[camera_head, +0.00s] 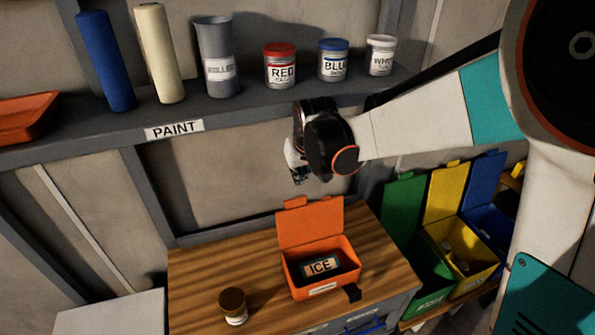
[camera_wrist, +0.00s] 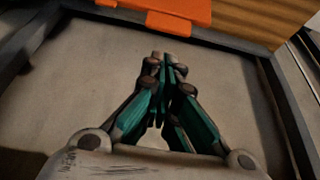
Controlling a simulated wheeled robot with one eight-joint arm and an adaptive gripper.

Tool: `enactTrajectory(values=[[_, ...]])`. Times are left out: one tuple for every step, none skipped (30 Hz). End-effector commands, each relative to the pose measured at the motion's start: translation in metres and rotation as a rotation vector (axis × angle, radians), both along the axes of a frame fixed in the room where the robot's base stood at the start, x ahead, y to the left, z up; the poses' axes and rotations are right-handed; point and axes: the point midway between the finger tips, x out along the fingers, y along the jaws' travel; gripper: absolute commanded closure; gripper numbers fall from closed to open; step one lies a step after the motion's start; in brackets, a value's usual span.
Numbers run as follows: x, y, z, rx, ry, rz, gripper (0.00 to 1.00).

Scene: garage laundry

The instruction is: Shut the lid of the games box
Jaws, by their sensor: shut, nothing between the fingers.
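An orange box (camera_head: 338,284) sits on the wooden bench top; the label on its front is too small to read, so I cannot confirm that it is the games box. Its orange lid (camera_head: 310,226) stands open, tilted up at the back. Orange edges, likely of the lid (camera_wrist: 170,10), show at the top of that view.
A jar with a brown lid (camera_head: 233,305) stands on the bench (camera_head: 200,280), left of the box. Green (camera_head: 404,208), yellow (camera_head: 447,190) and blue (camera_head: 484,180) lidded bins stand open at the right. A paint shelf (camera_head: 110,140) with tubes and cans runs above.

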Motion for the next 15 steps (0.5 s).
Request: enactTrajectory(values=[[0.003, 0.0, -0.007, 0.0, 0.0, 0.0, 1.0], [0.004, 0.001, -0.011, 0.0, 0.0, -0.001, 1.0], [0.007, 0.002, -0.016, 0.0, 0.0, -0.001, 1.0], [0.009, 0.002, -0.021, 0.0, 0.0, -0.001, 1.0], [0.011, 0.003, -0.026, 0.0, 0.0, -0.001, 1.0], [0.013, 0.003, -0.032, 0.0, 0.0, -0.001, 1.0], [0.015, 0.004, -0.037, 0.0, 0.0, -0.001, 1.0], [0.017, 0.004, -0.042, 0.0, 0.0, -0.001, 1.0], [0.02, 0.005, -0.047, 0.0, 0.0, -0.001, 1.0], [0.022, 0.006, -0.051, 0.0, 0.0, -0.001, 1.0], [0.023, 0.006, -0.056, 0.0, 0.0, -0.001, 1.0], [0.025, 0.007, -0.061, 0.0, 0.0, -0.001, 1.0], [0.027, 0.007, -0.064, 0.0, 0.0, -0.001, 1.0], [0.028, 0.008, -0.068, 0.0, 0.0, -0.001, 1.0], [0.03, 0.008, -0.072, 0.0, 0.0, -0.001, 1.0]])
